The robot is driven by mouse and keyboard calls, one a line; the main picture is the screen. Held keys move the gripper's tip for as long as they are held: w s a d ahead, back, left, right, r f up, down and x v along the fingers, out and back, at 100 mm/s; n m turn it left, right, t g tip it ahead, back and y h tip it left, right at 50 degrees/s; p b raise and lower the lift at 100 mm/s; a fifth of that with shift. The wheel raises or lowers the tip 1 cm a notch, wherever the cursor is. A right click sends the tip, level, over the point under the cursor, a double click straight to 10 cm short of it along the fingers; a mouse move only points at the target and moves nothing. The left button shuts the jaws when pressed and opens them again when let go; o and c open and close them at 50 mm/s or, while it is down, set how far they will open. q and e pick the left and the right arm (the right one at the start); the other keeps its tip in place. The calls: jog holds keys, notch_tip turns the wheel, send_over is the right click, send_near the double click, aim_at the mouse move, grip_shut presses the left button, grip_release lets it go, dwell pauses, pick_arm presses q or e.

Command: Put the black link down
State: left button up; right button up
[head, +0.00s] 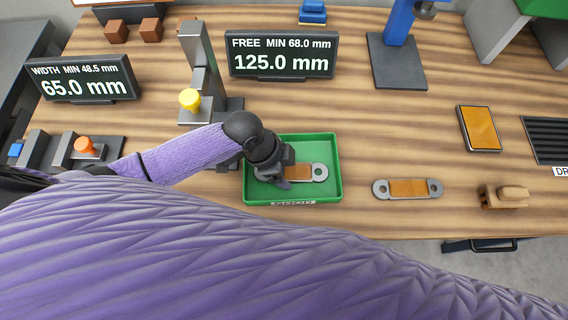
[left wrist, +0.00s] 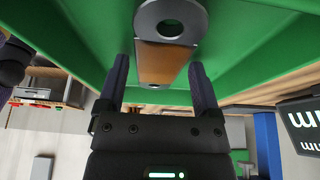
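A flat link (head: 320,172) with a grey ringed end and an orange-brown middle lies in the green tray (head: 334,192); neither it nor the other link looks black. Its near end is hidden by my left gripper (head: 277,181), which is low over the tray. In the left wrist view, the link (left wrist: 160,62) shows between the two fingers of my left gripper (left wrist: 159,68). The fingers are spread, with a gap on each side of the link. A similar link (head: 408,188) lies on the table right of the tray. My right gripper is out of sight.
A display reading 125.0 mm (head: 283,55) and a post with a yellow knob (head: 190,99) stand behind the tray. An orange-topped pad (head: 480,129), a wooden block (head: 504,196) and a dark slotted panel (head: 548,140) are at the right. Table around the similar link is clear.

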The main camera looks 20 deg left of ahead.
pick_arm(q)
jog(key=shift+o, duration=0.7)
jog(key=shift+r, duration=0.2)
jog(key=p+v, duration=0.3)
jog(key=v, duration=0.9)
jog(key=shift+p, duration=0.35)
